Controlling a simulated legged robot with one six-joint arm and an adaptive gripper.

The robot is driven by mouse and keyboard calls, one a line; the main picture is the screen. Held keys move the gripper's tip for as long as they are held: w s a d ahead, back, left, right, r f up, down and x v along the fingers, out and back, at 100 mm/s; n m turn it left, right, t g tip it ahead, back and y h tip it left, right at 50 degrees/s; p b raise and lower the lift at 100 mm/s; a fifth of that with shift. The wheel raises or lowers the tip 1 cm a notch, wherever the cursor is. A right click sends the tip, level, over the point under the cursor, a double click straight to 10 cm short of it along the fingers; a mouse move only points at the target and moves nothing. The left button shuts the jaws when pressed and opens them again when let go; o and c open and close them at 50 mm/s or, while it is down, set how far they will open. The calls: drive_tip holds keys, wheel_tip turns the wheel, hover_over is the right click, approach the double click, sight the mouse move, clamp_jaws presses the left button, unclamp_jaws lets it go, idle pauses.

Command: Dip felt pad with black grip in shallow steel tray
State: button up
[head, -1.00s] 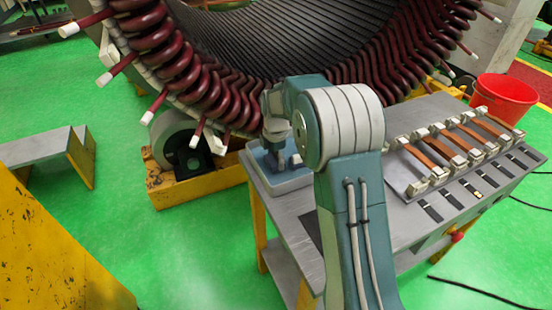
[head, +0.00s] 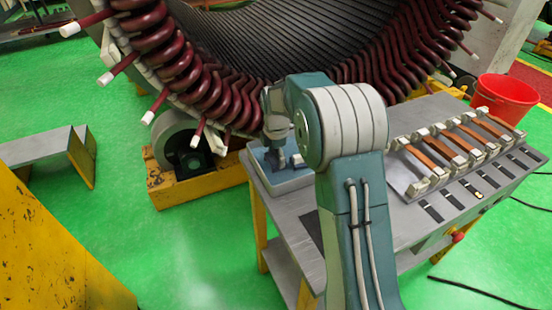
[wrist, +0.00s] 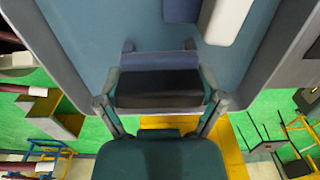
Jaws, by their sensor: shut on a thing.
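In the wrist view my gripper (wrist: 159,62) is shut on the black grip (wrist: 158,88) of the felt pad, one finger on each side. The blue-grey felt pad (wrist: 160,60) shows beyond the grip, low over the tray floor. I cannot tell whether it touches. A pale block with a blue face (wrist: 222,18) lies farther in.
The workbench (head: 295,225) carries a rack of copper bars (head: 455,150) and several small dark strips. A red bucket (head: 503,97) stands behind it. The large stator with dark red coils (head: 200,85) rises behind the tray.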

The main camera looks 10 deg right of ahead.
drive_tip(key=shift+r, duration=5.1)
